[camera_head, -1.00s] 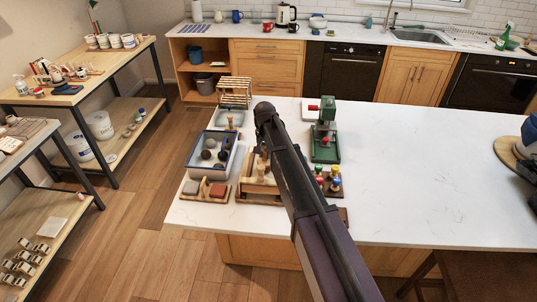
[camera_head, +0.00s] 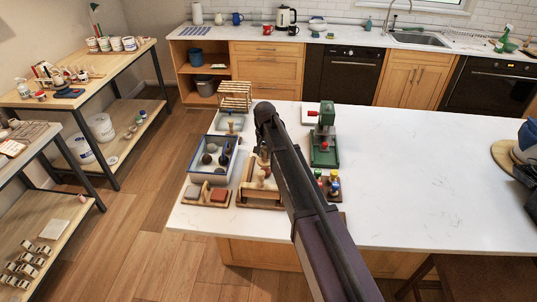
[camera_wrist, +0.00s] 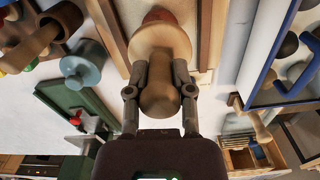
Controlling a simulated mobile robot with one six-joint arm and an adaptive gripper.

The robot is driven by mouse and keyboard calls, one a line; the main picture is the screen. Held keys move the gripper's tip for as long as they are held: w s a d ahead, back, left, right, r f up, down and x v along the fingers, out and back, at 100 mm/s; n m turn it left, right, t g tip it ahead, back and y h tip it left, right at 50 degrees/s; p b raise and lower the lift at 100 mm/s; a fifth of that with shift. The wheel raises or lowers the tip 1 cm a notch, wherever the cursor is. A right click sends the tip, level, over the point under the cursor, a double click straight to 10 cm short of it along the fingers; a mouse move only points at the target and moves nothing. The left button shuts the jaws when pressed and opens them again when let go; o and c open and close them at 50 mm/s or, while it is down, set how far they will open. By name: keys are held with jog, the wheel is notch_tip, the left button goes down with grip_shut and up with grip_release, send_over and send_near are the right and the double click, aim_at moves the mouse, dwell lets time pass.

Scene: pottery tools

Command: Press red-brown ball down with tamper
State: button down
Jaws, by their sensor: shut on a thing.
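The wooden tamper (camera_wrist: 160,98) has a rounded tan handle and a wide pale disc at its far end. My gripper (camera_wrist: 160,72) is shut around the handle in the wrist view. The red-brown ball (camera_wrist: 158,15) shows at the top of that view, just past the disc, which partly covers it; I cannot tell whether they touch. A wooden tray (camera_head: 258,204) lies around this spot on the white counter in the head view. There my arm hides the fingers and much of the tray's right side.
A blue-rimmed tray (camera_head: 213,182) with several balls stands left of the wooden tray. A green press (camera_head: 325,150) stands to the right behind my arm. A holder with colourful-topped tools (camera_head: 331,186) is close to my arm.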

jog(key=shift+r+p, duration=1.1)
jog(key=shift+r, duration=0.35)
jog(key=shift+s+f, duration=0.1)
